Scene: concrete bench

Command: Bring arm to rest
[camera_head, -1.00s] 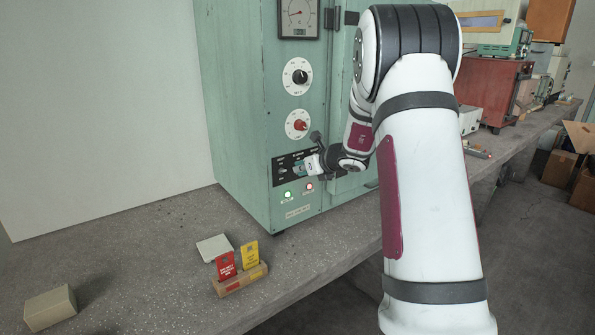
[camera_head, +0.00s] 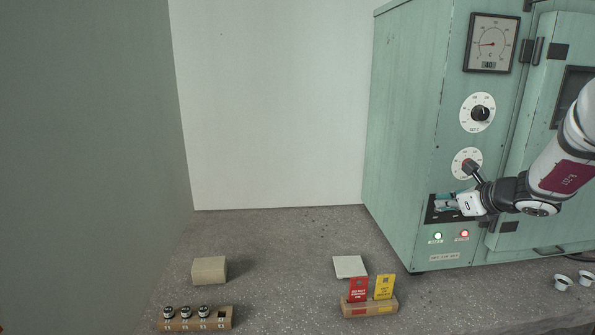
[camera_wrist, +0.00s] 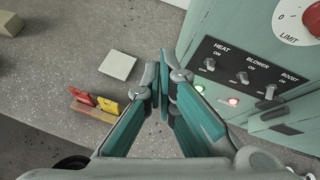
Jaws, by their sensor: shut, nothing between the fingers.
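My gripper (camera_head: 446,202) is shut and empty, in front of the switch panel on the green oven cabinet (camera_head: 415,120) in the head view. My arm reaches in from the right edge. In the wrist view my gripper's teal fingers (camera_wrist: 164,80) meet at their tips, with nothing between them. The switch panel (camera_wrist: 245,72), marked HEAT, BLOWER and BOOST, lies to the right of the fingers. A green lamp (camera_head: 438,236) and a red lamp (camera_head: 464,233) are lit below it. In the head view my gripper hides part of the panel.
A wooden holder (camera_head: 369,308) carries a red card (camera_head: 358,289) and a yellow card (camera_head: 384,287). A pale square plate (camera_head: 350,266) lies behind it. A beige block (camera_head: 209,270) and a rack (camera_head: 196,321) stand at left. Small white cups (camera_head: 562,283) sit at right. The middle bench is clear.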

